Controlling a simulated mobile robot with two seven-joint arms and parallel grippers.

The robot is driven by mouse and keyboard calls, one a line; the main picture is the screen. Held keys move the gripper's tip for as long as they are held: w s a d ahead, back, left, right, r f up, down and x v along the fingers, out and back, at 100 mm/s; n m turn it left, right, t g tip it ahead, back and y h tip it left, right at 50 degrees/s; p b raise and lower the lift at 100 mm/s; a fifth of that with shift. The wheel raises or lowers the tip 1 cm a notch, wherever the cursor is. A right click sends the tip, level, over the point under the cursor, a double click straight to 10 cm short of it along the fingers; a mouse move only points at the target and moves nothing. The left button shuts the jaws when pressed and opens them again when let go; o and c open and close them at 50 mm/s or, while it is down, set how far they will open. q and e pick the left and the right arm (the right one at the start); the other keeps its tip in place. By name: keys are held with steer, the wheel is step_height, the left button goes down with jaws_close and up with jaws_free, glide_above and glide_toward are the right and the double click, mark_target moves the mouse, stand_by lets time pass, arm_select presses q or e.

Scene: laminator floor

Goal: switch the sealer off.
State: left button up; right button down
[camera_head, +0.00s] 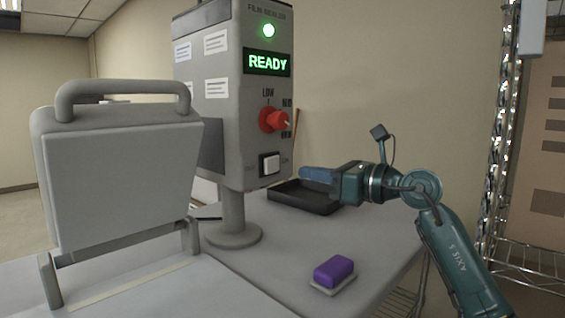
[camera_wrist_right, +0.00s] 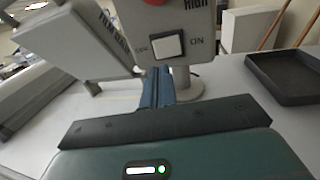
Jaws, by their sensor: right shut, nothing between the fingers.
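The film sealer's grey control box (camera_head: 236,100) stands on a post on the table. Its green lamp (camera_head: 268,30) is lit and its display (camera_head: 267,62) reads READY. A red knob (camera_head: 272,119) sits below. Under that is a white switch (camera_head: 270,163) in a dark frame, with ON marked at its right. The switch also shows in the right wrist view (camera_wrist_right: 167,46); I cannot tell which side is pressed. My right gripper (camera_head: 306,178) is shut and empty, to the right of the switch in the head view, seemingly apart from it. Its fingers (camera_wrist_right: 157,84) point toward the box.
The sealer's raised grey press with a handle (camera_head: 120,170) stands at the left. A black tray (camera_head: 300,198) lies behind my right gripper. A purple block on a pale base (camera_head: 334,272) lies near the table's right edge. A wire rack (camera_head: 500,130) stands at the right.

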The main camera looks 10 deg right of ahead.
mark_target(269, 167)
arm_select(q)
steer(key=shift+s+a+y+p, duration=0.15)
steer(key=shift+a+y+p, duration=0.15)
steer(key=shift+a+p, duration=0.45)
arm_select(e)
steer(key=x, duration=0.6)
steer(key=shift+w+a, duration=0.3)
arm_select(q)
steer(key=shift+d, duration=0.15)
arm_select(e)
steer(key=shift+w+a+f, duration=0.1)
steer(key=shift+w+a, duration=0.05)
steer(key=shift+w, duration=0.05)
steer(key=shift+a, duration=0.15)
